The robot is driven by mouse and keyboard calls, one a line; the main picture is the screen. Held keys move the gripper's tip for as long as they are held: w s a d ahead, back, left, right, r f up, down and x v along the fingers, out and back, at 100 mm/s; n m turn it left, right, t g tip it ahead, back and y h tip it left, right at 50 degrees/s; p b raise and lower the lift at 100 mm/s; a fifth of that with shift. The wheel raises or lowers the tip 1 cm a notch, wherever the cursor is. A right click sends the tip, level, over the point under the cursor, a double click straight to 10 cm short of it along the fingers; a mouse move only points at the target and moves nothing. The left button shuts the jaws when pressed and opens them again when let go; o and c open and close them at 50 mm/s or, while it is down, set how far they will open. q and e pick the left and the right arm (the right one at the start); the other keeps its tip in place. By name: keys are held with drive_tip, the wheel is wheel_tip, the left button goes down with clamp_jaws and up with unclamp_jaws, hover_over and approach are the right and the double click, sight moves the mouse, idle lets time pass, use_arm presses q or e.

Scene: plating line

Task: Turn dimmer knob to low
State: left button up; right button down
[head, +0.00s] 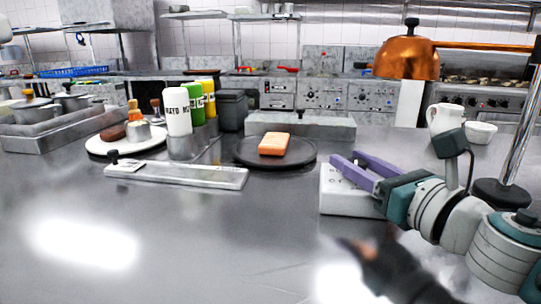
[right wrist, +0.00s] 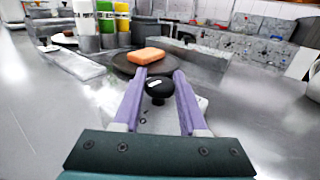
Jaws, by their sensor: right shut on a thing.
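The dimmer is a white box (head: 345,198) on the steel counter, right of centre in the head view. Its round black knob (right wrist: 158,88) has a white mark on top and shows in the right wrist view; the fingers hide it in the head view. My right gripper (head: 352,166) reaches in from the right, with its purple fingers above the box. In the right wrist view its fingers (right wrist: 160,85) are on either side of the knob, shut on it. The knob's exact setting cannot be read.
A copper heat lamp (head: 405,60) hangs from a pole at the right. A dark plate (head: 243,158) with an orange block (head: 273,144) lies behind the box. A steel slider panel (head: 195,176) and squeeze bottles (head: 177,110) are leftward. The front left counter is clear.

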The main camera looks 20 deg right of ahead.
drive_tip(key=m+h, duration=0.2)
drive_tip(key=shift+a+h, duration=0.15)
drive_tip(key=shift+h, duration=0.25)
drive_tip(key=m+g+h+b, duration=0.1)
drive_tip(key=m+h, duration=0.1)
drive_tip(key=h, duration=0.2)
drive_tip(key=shift+f+m, duration=0.1)
drive_tip(key=shift+m, duration=0.2)
drive_tip(key=shift+m+g+h+b, duration=0.8)
drive_tip(key=shift+m+g+h, duration=0.35)
drive_tip(key=shift+h, duration=0.6)
drive_tip(key=shift+m+g+h+b, duration=0.9)
drive_tip(key=shift+m+h, duration=0.45)
drive_tip(key=shift+h, duration=0.4)
drive_tip(key=shift+g, duration=0.35)
drive_tip(key=shift+c, duration=2.4)
unclamp_jaws()
drive_tip(key=shift+d, duration=0.2)
